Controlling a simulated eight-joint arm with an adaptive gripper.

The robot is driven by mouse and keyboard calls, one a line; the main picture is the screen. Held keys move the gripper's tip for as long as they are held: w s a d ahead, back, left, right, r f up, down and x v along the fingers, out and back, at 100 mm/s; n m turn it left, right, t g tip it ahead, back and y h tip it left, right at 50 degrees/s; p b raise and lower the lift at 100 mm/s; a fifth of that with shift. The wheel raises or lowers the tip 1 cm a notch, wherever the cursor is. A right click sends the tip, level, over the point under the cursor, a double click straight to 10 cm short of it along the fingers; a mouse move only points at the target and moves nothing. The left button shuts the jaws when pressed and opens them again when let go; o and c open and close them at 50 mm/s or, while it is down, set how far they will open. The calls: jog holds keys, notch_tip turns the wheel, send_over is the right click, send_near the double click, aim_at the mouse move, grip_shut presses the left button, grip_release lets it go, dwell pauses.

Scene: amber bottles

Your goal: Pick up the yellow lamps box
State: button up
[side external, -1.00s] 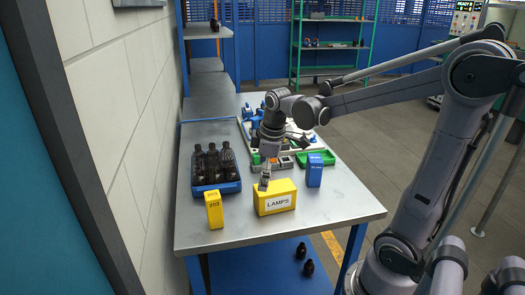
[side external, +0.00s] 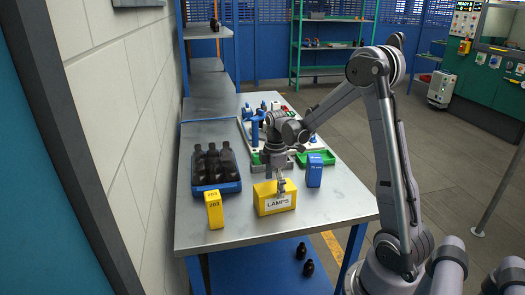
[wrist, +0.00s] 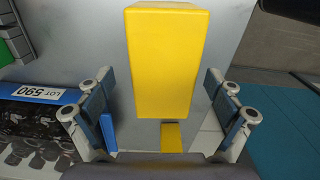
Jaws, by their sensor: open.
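The yellow lamps box (side external: 275,199) stands on the metal table with a white LAMPS label on its front. My gripper (side external: 281,190) is at the box's top, pointing down, with a finger overlapping the box's upper edge. In the wrist view, a large yellow box (wrist: 160,62), apparently the lamps box, lies between the two spread fingers of my gripper (wrist: 159,80). Gaps show on both sides, and no label is visible there. My gripper is open and holds nothing.
A yellow 203 box (side external: 214,210) stands to the left, and a blue box (side external: 314,170) stands close behind on the right. A blue tray (side external: 219,188) of dark bottles is at the left. Green bins (side external: 321,157) are farther back. The table's front right is clear.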

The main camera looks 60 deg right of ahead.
jog(key=shift+s+a+f, duration=0.15)
jog(key=shift+f, duration=2.6)
jog(key=c, duration=1.4)
